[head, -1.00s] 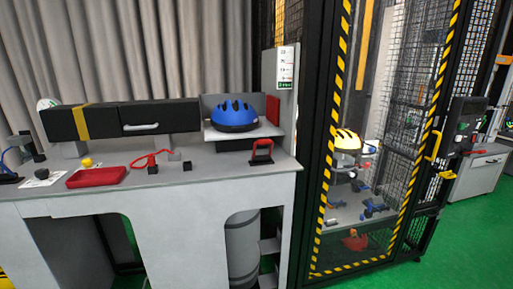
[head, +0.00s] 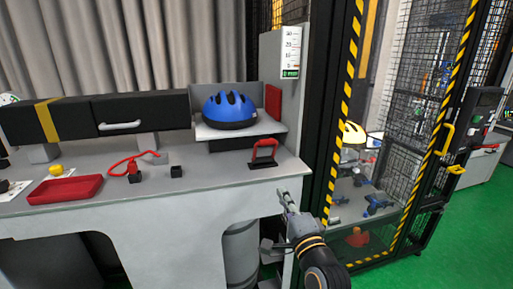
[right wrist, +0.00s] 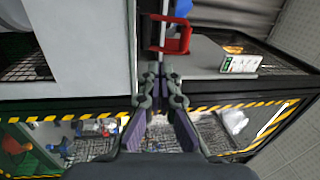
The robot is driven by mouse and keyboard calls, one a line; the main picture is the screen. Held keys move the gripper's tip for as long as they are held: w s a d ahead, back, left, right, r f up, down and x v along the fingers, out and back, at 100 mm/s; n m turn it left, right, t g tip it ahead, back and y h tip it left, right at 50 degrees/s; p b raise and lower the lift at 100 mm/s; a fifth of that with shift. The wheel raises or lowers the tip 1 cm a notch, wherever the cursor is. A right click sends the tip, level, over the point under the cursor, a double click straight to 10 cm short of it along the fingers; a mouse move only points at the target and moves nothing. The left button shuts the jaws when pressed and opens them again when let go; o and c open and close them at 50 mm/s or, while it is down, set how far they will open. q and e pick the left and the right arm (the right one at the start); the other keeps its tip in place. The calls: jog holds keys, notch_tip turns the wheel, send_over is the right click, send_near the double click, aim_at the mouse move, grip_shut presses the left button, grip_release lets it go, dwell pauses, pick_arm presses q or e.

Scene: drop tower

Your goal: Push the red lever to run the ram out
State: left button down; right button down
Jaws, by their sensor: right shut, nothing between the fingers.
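The red lever (head: 264,152) is a red U-shaped handle on a dark base at the right end of the grey bench. It also shows in the right wrist view (right wrist: 184,46), beyond the fingertips. My right gripper (head: 284,195) is in front of the bench's right corner, below and to the right of the lever, apart from it. In the right wrist view the right gripper (right wrist: 159,72) is shut and empty. A blue helmet (head: 230,109) sits on a grey platform behind the lever; I cannot tell whether this platform is the ram. My left gripper is not in view.
The bench (head: 215,187) carries a red tray (head: 64,190), a yellow ball (head: 56,170) and a red cable (head: 133,163). A caged tower with striped posts (head: 346,100) stands close on the right, with a yellow helmet (head: 353,133) inside. Green floor is free at far right.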

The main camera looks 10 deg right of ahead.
aim_at(266, 144)
jog(key=shift+m+t, duration=0.4)
jog(key=r, duration=0.2)
jog(key=s+r, duration=0.1)
jog(key=r, duration=0.1)
jog(key=p+x, duration=0.4)
jog(key=x, duration=0.9)
jog(key=shift+w, duration=0.5)
